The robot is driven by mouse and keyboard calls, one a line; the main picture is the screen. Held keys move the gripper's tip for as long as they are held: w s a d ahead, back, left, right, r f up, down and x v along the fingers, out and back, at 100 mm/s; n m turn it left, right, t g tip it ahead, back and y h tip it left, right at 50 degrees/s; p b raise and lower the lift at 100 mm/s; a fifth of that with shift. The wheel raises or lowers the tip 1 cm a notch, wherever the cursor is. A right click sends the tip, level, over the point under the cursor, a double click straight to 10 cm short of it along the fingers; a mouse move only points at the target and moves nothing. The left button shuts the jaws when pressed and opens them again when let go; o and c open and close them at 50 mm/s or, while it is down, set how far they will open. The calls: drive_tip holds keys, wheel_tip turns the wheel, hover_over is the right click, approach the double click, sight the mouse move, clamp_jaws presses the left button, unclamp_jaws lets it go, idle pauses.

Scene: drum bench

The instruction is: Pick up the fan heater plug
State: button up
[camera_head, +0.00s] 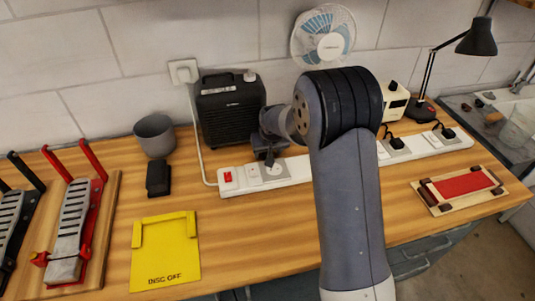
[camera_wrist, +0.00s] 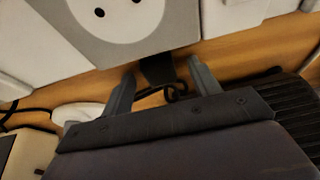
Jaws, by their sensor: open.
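My gripper (camera_wrist: 163,82) is open in the wrist view, with its two grey fingers apart. A black plug-like piece (camera_wrist: 158,70) with a thin black cable lies between the fingers, close to a grey socket plate (camera_wrist: 120,22) with two round holes. I cannot tell whether the fingers touch it. In the head view my gripper (camera_head: 268,154) is low over the left part of the white power strip (camera_head: 295,172), in front of the black fan heater (camera_head: 230,108). My arm hides the middle of the strip. The heater's ribbed side shows in the wrist view (camera_wrist: 292,112).
Two black plugs (camera_head: 396,142) (camera_head: 447,132) sit on the strip's right part. A black block (camera_head: 158,179), grey cup (camera_head: 155,135) and yellow plate (camera_head: 165,265) are left. A white desk fan (camera_head: 323,36) and black lamp (camera_head: 478,40) stand behind. The front bench is partly clear.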

drive_tip(key=shift+c, duration=0.6)
drive_tip(key=c, duration=1)
drive_tip(key=shift+o, duration=0.2)
wheel_tip(320, 180, up, 10)
drive_tip(key=b, duration=0.1)
drive_tip(key=shift+b, duration=0.3)
drive_tip(key=shift+s, duration=0.1)
drive_tip(key=shift+s+d+f+b, duration=0.15)
drive_tip(key=shift+s+d+b, duration=0.3)
drive_tip(key=shift+s, duration=0.95)
drive_tip(key=shift+s+d+f+b, duration=0.15)
drive_tip(key=shift+s+b, duration=0.55)
drive_tip(key=shift+s, duration=0.65)
drive_tip(key=shift+s+d+f+b, duration=0.2)
drive_tip(key=shift+s+b, duration=0.35)
drive_tip(key=shift+s, duration=0.85)
drive_tip(key=shift+w+f, duration=0.1)
drive_tip(key=shift+f, duration=0.3)
